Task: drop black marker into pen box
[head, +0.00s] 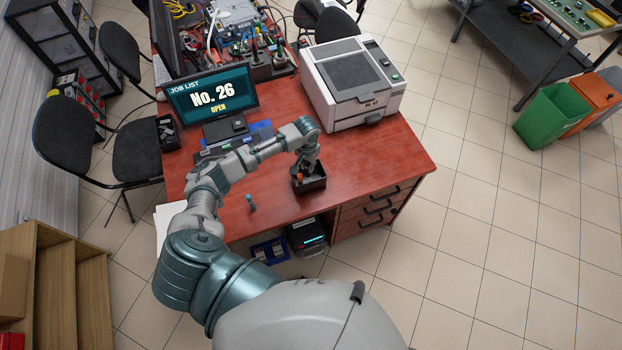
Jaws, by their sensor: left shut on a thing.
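The pen box (311,188) is a small dark open box on the red desk, near its front edge. My left gripper (306,170) points down over the box, at about its opening. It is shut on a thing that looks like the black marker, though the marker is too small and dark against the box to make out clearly. A small orange item shows at the left side of the box opening. The gripper and the box walls hide most of the box's inside. My right gripper is not in view.
A small teal-and-dark item (250,202) lies on the red desk (395,160) left of the box. A white printer (352,83) stands behind it on the right. A job-list screen (211,94) and a crowded tool area are at the back. The desk's right front is clear.

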